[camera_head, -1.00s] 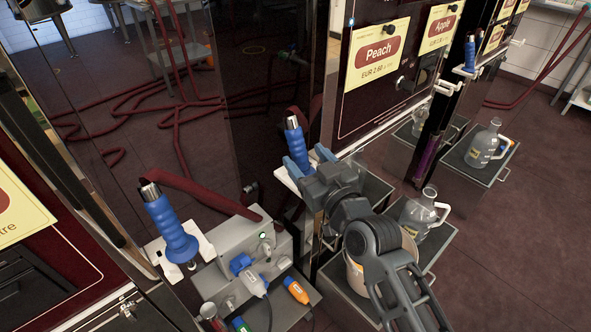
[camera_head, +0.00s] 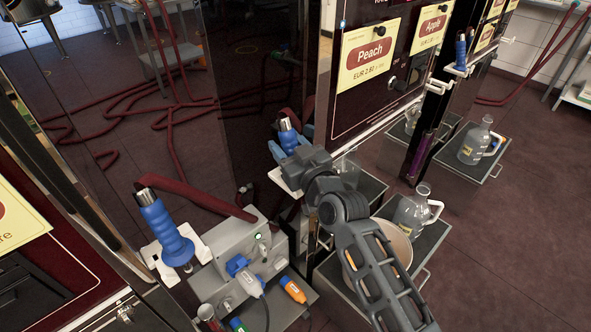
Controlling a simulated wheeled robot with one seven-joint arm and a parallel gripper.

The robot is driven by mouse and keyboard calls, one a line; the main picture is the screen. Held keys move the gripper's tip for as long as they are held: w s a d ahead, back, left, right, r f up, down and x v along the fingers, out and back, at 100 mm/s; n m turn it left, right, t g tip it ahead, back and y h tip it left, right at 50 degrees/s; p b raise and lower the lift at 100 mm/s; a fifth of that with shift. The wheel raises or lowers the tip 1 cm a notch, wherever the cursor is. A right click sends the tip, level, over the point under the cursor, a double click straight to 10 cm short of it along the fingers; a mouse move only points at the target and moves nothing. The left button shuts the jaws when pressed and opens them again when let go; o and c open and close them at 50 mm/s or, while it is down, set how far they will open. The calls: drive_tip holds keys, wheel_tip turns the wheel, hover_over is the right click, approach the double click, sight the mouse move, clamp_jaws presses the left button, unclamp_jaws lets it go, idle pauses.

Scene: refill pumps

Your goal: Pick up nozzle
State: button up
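A blue nozzle (camera_head: 289,137) with a silver tip stands upright in a white holder at the left end of the Peach pump. My gripper (camera_head: 291,145) is at this nozzle, with one blue finger to its left and one to its right. The fingers look apart; whether they touch the nozzle is hard to tell. My gripper's body hides the nozzle's lower part. A second blue nozzle (camera_head: 165,230) stands in a white holder (camera_head: 152,252) at the lower left, and a third nozzle (camera_head: 461,52) is on the pump farther right.
A grey box (camera_head: 235,255) with plugs stands left of my arm. Glass jugs (camera_head: 413,211) (camera_head: 475,141) stand on trays at the right, and a beige bucket is below my arm. Dark red hoses (camera_head: 150,105) lie across the left background.

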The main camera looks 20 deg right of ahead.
drive_tip(key=c, duration=0.7)
drive_tip(key=shift+c, duration=0.4)
drive_tip(key=shift+r, duration=0.1)
